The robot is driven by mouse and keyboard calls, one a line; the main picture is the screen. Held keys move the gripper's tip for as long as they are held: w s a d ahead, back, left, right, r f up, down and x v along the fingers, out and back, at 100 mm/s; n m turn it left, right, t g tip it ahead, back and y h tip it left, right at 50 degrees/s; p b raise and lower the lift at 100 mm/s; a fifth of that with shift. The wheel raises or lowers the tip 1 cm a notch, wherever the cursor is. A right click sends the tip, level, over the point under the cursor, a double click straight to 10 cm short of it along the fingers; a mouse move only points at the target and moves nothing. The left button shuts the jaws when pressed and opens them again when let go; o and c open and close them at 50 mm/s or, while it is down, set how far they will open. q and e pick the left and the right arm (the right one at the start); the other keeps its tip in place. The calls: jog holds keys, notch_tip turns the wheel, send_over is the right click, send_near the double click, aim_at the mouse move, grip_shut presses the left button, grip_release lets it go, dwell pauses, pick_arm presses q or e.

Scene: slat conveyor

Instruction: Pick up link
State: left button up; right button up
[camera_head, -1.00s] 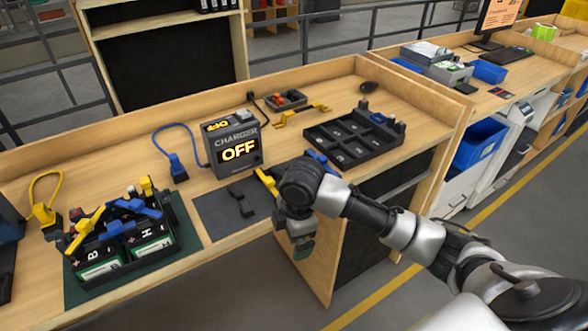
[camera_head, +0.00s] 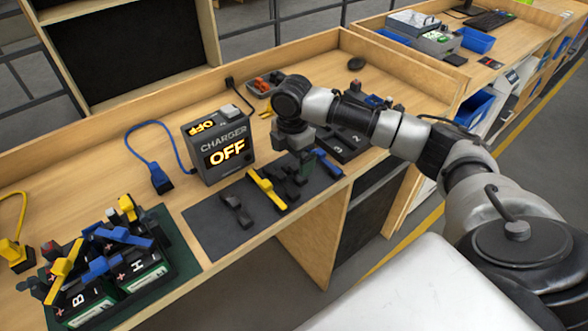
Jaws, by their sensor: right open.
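On the dark grey mat (camera_head: 205,237) at the bench front lie several bar-like links: a black link (camera_head: 237,210) at the left, a yellow link (camera_head: 267,190) to its right, and a blue link (camera_head: 327,164) at the right end. My right gripper (camera_head: 297,172) is open and points down over the mat, between the yellow and blue links. Dark parts show just under it, and I cannot tell fingers from a dark link there. The task does not say which link is meant. My left gripper is not in view.
The charger (camera_head: 219,146), reading OFF, stands behind the mat with a blue cable plug (camera_head: 161,182) beside it. Batteries with yellow and blue clamps fill a dark green tray (camera_head: 180,250) at the left. A black numbered tray (camera_head: 350,147) is partly hidden behind my arm.

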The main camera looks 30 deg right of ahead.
aim_at(294, 166)
jog(key=f, duration=0.2)
jog(key=d+f+p, duration=0.1)
jog(key=f, duration=0.1)
jog(key=shift+w+f+p, duration=0.15)
jog(key=shift+f+p, duration=0.05)
jog(key=shift+p, duration=0.1)
jog(key=shift+f, duration=0.25)
jog(key=shift+a+f, duration=0.1)
jog(key=shift+c, duration=0.5)
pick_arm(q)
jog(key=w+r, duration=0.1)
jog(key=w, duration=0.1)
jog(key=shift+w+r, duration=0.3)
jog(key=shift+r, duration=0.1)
pick_arm(e)
jog(key=c, duration=0.7)
